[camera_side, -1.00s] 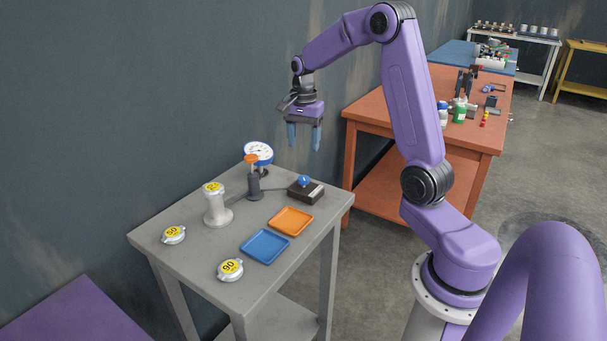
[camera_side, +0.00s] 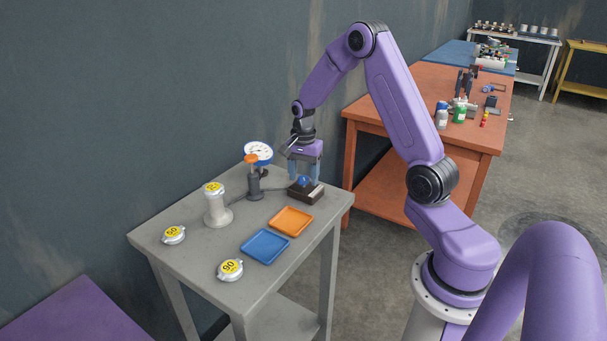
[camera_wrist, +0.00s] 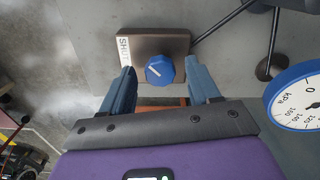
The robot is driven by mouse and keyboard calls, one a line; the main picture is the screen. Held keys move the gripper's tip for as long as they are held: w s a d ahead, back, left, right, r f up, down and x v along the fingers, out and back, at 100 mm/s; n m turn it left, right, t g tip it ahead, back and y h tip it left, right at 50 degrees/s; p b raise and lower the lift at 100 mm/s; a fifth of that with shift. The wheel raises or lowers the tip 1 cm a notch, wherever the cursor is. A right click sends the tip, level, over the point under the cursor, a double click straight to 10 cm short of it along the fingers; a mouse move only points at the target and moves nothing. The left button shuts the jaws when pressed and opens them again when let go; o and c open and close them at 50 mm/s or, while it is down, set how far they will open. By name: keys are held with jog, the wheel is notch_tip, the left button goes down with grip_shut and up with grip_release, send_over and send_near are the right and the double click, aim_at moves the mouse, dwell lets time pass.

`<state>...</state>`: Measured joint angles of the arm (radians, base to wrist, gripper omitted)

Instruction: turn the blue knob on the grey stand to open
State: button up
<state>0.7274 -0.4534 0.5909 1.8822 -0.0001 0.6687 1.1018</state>
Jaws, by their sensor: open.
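The blue knob (camera_side: 302,181) sits on a dark brown box (camera_side: 312,195) near the back right edge of the grey stand (camera_side: 185,258). In the wrist view the blue knob (camera_wrist: 160,70) has a white line pointing to the upper left. A white label reading "SHUT" (camera_wrist: 125,50) is on the left end of the box. My gripper (camera_side: 304,176) is low over the box, pointing down. In the wrist view my gripper (camera_wrist: 159,68) is open, one blue finger on each side of the knob, with visible gaps.
A kPa gauge (camera_side: 258,152) and an orange-topped post (camera_side: 254,185) stand left of the box. A white post with a yellow-labelled cap (camera_side: 215,208), two loose caps, an orange tray (camera_side: 291,221) and a blue tray (camera_side: 265,246) are farther left or nearer.

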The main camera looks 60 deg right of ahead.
jog(key=c, duration=1)
jog(key=shift+c, duration=0.2)
jog(key=shift+n, duration=0.3)
jog(key=n, duration=0.8)
jog(key=shift+n, duration=0.4)
jog(key=n, duration=0.4)
jog(key=shift+n, duration=2.2)
jog(key=o, duration=1)
